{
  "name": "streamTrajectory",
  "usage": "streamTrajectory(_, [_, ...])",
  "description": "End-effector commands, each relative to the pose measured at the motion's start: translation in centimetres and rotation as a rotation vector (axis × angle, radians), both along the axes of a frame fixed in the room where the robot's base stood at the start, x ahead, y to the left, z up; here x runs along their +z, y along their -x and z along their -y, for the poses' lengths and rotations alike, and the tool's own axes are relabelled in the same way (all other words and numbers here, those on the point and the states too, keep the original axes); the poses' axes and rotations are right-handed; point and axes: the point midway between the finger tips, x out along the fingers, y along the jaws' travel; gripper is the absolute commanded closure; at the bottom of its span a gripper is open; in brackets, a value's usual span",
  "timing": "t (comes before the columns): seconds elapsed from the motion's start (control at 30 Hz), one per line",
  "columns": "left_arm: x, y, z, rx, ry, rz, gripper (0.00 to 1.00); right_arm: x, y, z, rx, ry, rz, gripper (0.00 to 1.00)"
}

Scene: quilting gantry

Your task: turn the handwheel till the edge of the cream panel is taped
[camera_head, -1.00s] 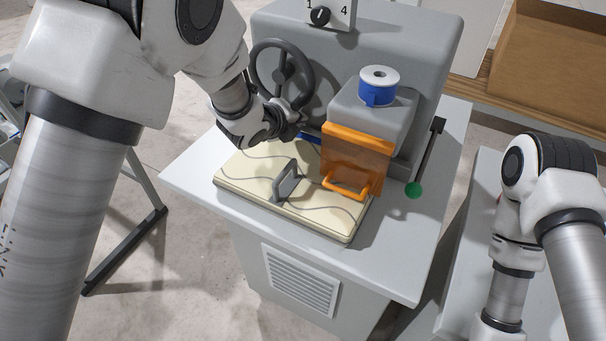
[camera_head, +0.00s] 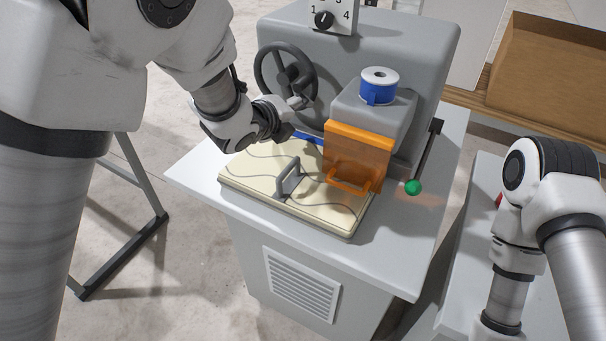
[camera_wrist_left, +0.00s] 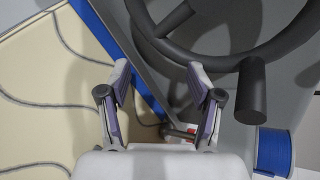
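The dark handwheel (camera_head: 286,72) stands on the left of the grey machine, with its crank knob (camera_head: 300,102) low on the right of the rim. In the left wrist view the knob (camera_wrist_left: 252,90) is right of my left gripper (camera_wrist_left: 160,88), outside its fingers. The gripper (camera_head: 284,125) is open and empty, just below the wheel. The cream panel (camera_head: 250,171) lies flat on the table with a grey handle on top. A blue strip (camera_head: 309,137) runs along its far edge and also shows in the left wrist view (camera_wrist_left: 132,58). My right gripper is out of view.
An orange guard (camera_head: 358,150) stands over the panel's right end, below a blue tape spool (camera_head: 377,88). A green-knobbed lever (camera_head: 413,187) is on the right. A numbered dial (camera_head: 324,19) is on top. The white table (camera_head: 372,262) is clear in front.

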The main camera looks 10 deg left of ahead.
Motion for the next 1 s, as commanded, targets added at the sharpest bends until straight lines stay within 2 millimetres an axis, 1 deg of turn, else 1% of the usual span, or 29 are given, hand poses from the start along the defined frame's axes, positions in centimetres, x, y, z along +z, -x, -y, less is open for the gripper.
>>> streamTrajectory(0.37, [0.0,0.1,-0.1,0.0,0.0,0.001,0.38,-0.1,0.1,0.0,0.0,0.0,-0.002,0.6])
streamTrajectory(0.47, [-0.1,1.0,-0.4,0.001,0.0,0.001,0.38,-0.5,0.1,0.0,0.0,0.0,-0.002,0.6])
streamTrajectory(1.0, [-0.3,7.1,-2.6,0.002,0.0,0.001,0.38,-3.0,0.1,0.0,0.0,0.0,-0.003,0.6])
